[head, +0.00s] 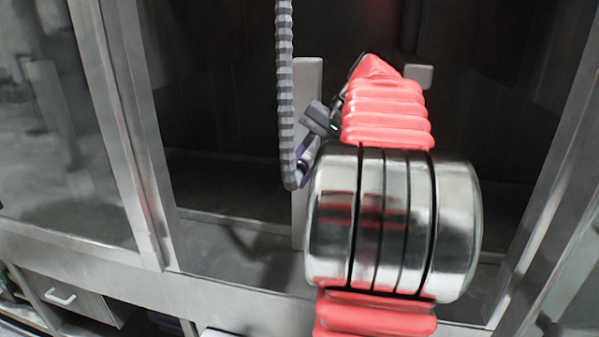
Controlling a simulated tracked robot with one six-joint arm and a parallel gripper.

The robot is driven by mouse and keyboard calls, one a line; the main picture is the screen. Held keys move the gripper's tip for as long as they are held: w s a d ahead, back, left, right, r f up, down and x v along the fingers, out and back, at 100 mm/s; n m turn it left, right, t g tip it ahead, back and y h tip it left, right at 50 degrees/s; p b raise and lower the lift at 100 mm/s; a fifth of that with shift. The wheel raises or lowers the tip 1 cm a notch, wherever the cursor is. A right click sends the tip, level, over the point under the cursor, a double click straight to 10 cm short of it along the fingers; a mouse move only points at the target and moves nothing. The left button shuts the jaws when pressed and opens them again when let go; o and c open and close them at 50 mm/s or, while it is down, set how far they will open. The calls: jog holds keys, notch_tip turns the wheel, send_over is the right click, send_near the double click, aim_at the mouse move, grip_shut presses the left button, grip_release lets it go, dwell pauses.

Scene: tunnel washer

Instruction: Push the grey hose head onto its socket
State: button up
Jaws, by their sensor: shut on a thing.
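The grey ribbed hose (285,85) hangs from the top of the head view and bends at its lower end towards my gripper (312,142). My gripper is shut on the hose head, just right of the hose's lower end. The hose head is mostly hidden behind my gripper and wrist. A small dark purple part shows beside the hose's lower end, too small to name. I cannot pick out the socket with certainty. A pale grey upright plate (308,80) stands behind my gripper, partly covered by my arm.
A small grey block (418,75) shows behind my arm at the upper right. A dark recess with a metal frame (140,130) surrounds the work area. A glass panel (60,130) is at the left, and a drawer (65,298) is at the lower left.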

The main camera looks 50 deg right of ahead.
jog(key=shift+w+d, duration=0.3)
jog(key=shift+d, duration=0.3)
dwell(0.8)
jog(key=o, duration=1.2)
jog(key=shift+s+a, duration=0.1)
jog(key=shift+a, duration=0.05)
jog(key=shift+s+a, duration=0.8)
jog(key=shift+a, duration=0.8)
jog(key=shift+s+a, duration=0.85)
jog(key=shift+a, duration=0.7)
jog(key=shift+s+a, duration=0.8)
jog(key=shift+a, duration=0.8)
jog(key=s+a+f+n+h, duration=0.1)
jog(key=a+f+n, duration=0.3)
jog(key=a, duration=0.4)
jog(key=s+a+f+n+h, duration=0.1)
jog(key=a+f+n, duration=0.3)
jog(key=a, duration=0.5)
jog(key=s+a+f+n+h, duration=0.1)
jog(key=a+f+n, duration=0.3)
jog(key=a+f, duration=0.3)
jog(key=shift+s+a+f+h, duration=0.15)
jog(key=shift+a+h, duration=0.25)
jog(key=shift+a, duration=0.8)
